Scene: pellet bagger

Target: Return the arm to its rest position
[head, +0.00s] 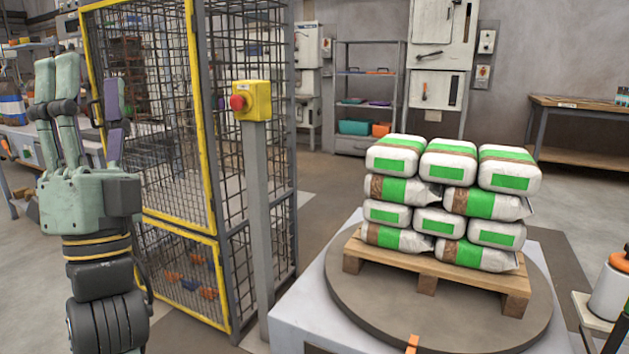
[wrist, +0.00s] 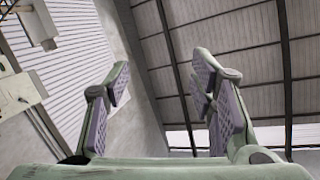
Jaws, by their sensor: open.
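My gripper (head: 86,105) is at the left of the head view, raised with its fingers pointing up. It is pale green with purple finger pads. In the wrist view my gripper (wrist: 160,105) has its fingers spread wide with nothing between them.
A post with a red emergency button (head: 238,102) stands right of the cage. Stacked white and green bags (head: 448,175) lie on a wooden pallet (head: 430,283) on a round turntable (head: 375,310). A workbench (head: 575,110) stands at the back right. Floor shows between the cage and back shelves.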

